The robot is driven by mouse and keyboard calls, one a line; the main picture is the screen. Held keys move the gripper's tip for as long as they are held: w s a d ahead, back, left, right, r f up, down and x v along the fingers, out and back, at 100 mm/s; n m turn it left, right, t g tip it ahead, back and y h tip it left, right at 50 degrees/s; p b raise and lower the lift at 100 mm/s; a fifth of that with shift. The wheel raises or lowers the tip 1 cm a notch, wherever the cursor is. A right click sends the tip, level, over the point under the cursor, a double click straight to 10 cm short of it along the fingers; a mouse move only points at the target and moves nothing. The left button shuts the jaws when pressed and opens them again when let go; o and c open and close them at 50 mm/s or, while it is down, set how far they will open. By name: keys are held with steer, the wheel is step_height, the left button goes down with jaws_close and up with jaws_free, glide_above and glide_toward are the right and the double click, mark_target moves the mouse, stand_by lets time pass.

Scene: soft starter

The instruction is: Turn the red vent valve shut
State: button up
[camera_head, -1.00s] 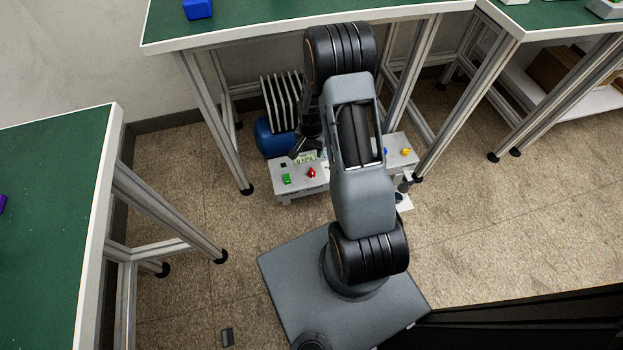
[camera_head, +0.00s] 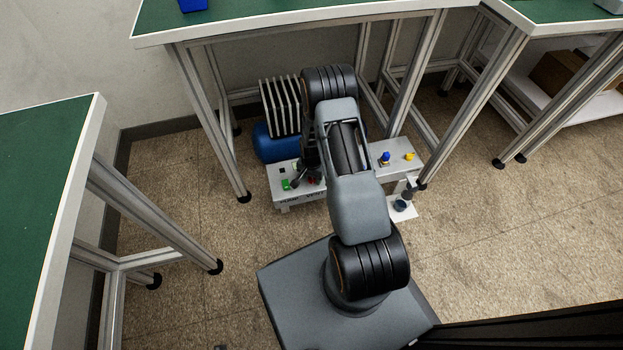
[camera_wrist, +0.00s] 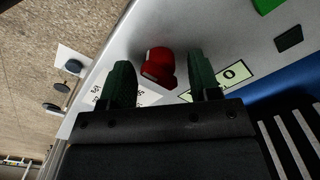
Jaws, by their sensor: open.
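The red vent valve (camera_wrist: 158,66) is a red knob on the grey panel (camera_wrist: 218,22). In the wrist view it appears between the two dark green fingers of my gripper (camera_wrist: 161,74), nearer the left one, with gaps showing on both sides. My gripper is open; I cannot tell how deep the fingers reach around the knob. In the head view my gripper (camera_head: 303,179) is low over the left part of the panel, and only a bit of the red knob (camera_head: 311,181) shows, the rest hidden by the gripper and arm.
A green switch (camera_head: 286,185) is left of the valve; blue (camera_head: 385,158) and yellow (camera_head: 409,156) knobs are at the panel's right. A blue tank (camera_head: 274,145) and a ribbed white part (camera_head: 280,106) stand behind. Table legs (camera_head: 220,130) flank the unit under the bench.

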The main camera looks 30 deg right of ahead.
steer(key=shift+f, duration=0.2)
steer(key=shift+c, duration=0.3)
steer(key=c, duration=0.8)
